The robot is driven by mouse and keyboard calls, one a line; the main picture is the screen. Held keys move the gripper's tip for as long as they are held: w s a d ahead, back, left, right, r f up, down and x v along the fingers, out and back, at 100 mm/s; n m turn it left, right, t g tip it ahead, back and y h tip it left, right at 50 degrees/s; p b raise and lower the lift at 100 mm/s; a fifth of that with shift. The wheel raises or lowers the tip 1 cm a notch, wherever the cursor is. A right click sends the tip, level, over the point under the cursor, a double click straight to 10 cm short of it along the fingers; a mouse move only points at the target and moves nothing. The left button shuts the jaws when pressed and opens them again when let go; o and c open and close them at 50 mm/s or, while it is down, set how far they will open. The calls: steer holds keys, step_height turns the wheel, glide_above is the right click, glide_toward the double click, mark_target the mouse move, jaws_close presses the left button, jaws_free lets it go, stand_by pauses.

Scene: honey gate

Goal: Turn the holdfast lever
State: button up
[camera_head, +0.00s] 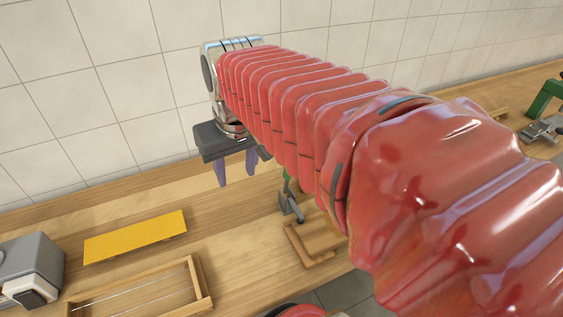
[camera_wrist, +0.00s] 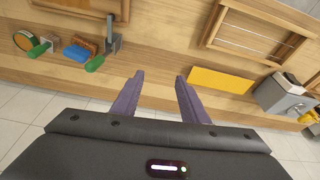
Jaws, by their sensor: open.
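What looks like the holdfast is a small grey metal piece (camera_head: 290,203) on the wooden bench, right of and below my gripper in the head view. It also shows in the wrist view as a grey upright piece (camera_wrist: 113,38) at the upper left. I cannot clearly make out which part of it is the lever. My gripper (camera_head: 236,172) has two purple fingers spread apart with nothing between them. In the wrist view my gripper (camera_wrist: 159,84) is over bare bench, apart from the metal piece. My red-sleeved arm hides part of the bench in the head view.
A yellow sheet (camera_head: 136,237), a wired wooden frame (camera_head: 207,300) and a grey machine (camera_head: 30,265) lie to the left. A wooden piece (camera_head: 300,245) is by the bench's front edge. A tiled wall (camera_head: 110,80) stands behind.

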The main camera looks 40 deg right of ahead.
steer(key=w+d+m+g, duration=0.2)
steer(key=w+d, duration=0.1)
steer(key=d, duration=0.6)
steer(key=m+g+y, duration=0.1)
glide_above(289, 176)
steer(key=d, duration=0.1)
steer(key=shift+w+f, duration=0.2)
steer(key=shift+f, duration=0.15)
steer(key=f, duration=1.3)
steer(key=shift+w+a+f, duration=0.15)
steer(key=shift+a+f, duration=0.05)
steer(key=shift+f, duration=0.1)
jaws_close()
